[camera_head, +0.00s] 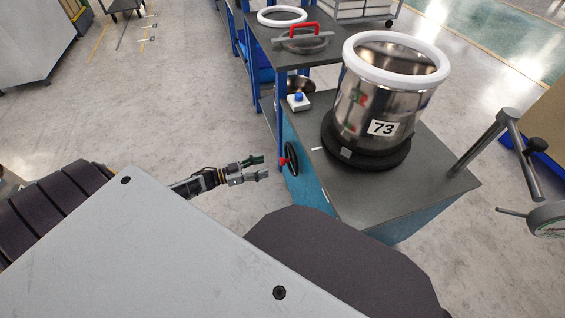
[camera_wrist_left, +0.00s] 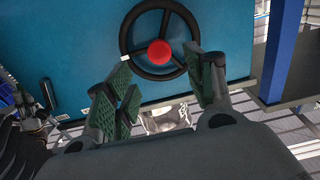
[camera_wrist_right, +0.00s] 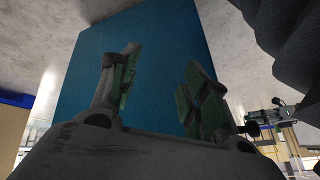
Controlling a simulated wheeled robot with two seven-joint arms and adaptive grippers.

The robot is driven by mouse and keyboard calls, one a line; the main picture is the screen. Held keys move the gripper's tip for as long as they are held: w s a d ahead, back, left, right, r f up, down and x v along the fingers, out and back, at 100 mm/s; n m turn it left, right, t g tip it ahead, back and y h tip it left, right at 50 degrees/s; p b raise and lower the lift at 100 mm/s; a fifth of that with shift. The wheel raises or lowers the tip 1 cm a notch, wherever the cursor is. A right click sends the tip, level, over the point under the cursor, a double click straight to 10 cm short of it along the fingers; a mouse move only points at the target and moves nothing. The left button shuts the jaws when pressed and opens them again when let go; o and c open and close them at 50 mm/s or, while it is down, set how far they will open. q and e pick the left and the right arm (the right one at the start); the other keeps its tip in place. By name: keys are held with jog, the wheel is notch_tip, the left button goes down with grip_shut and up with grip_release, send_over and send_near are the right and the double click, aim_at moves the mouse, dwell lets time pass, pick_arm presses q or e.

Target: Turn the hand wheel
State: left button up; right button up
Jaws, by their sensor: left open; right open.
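The hand wheel (camera_head: 291,159) is a black wheel with a red knob, mounted on the side of the blue cabinet. In the left wrist view the hand wheel (camera_wrist_left: 160,12) shows face on, with its red knob (camera_wrist_left: 158,53) at the middle. My left gripper (camera_head: 262,167) is open just left of the wheel in the head view. In the left wrist view my left gripper (camera_wrist_left: 165,88) has its green-padded fingers spread at the wheel's lower part; contact cannot be told. My right gripper (camera_wrist_right: 158,85) is open and empty before a blue panel; the head view does not show it.
A steel drum marked 73 (camera_head: 350,112) with a white rim stands on the cabinet's grey top (camera_head: 385,192). A grey post (camera_head: 480,146) and a dial gauge (camera_head: 548,219) are at the right. The floor left of the cabinet is clear.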

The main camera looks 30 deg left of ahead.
aim_at(283, 161)
pick_arm(q)
jog(key=shift+b+x, duration=1.2)
jog(key=shift+x, duration=3.6)
pick_arm(e)
jog(key=shift+m+t+y, duration=0.3)
jog(key=shift+t+y, duration=0.1)
jog(key=shift+t, duration=0.1)
jog(key=shift+s+a+f, duration=0.1)
jog(key=shift+a+f, duration=0.15)
jog(key=shift+f, duration=1.15)
jog(key=shift+s+a+f, duration=0.1)
jog(key=shift+a+f, duration=0.1)
jog(key=shift+f, duration=1.2)
pick_arm(q)
grip_shut()
pick_arm(e)
jog(key=shift+w, duration=0.1)
